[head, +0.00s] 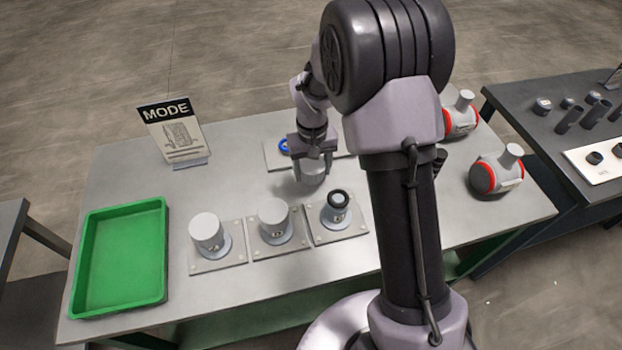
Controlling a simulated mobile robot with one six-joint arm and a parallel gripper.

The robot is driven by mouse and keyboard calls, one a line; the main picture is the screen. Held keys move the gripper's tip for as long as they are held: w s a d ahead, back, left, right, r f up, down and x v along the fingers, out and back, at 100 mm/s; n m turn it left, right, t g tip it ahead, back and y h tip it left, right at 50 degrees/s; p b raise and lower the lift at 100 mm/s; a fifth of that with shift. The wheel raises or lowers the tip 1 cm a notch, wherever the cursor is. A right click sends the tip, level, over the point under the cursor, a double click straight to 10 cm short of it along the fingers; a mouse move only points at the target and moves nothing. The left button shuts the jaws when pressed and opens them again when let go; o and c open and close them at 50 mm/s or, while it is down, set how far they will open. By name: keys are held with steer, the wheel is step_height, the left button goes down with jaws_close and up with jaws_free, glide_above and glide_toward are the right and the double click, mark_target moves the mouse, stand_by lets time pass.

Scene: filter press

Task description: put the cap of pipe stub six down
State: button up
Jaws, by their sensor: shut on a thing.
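My gripper (313,164) is shut on a grey round cap (312,176) and holds it low over the table, behind the row of pipe stubs. I cannot tell whether the cap touches the table. The uncapped pipe stub (337,212) at the right of the row shows a dark ring at its open top; its label is too small to read. The left stub (208,234) and middle stub (274,219) each wear a grey cap. All three stand upright on square plates.
The grey table (130,180) bears an empty green tray (120,205) at left and a MODE sign (175,132) at back. A blue round part (284,146) lies behind my gripper. Two red-banded vessels (497,175) (461,117) stand right. A dark table (555,125) stands beyond.

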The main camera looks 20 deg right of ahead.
mark_target(312, 187)
step_height(312, 187, down, 4)
steer(key=shift+r+b, duration=0.25)
steer(key=shift+b, duration=0.2)
steer(key=shift+f+b, duration=0.45)
steer(key=shift+f, duration=0.15)
steer(key=shift+s, duration=0.1)
steer(key=o, duration=1.2)
steer(key=shift+o, duration=0.2)
steer(key=shift+s+f, duration=0.1)
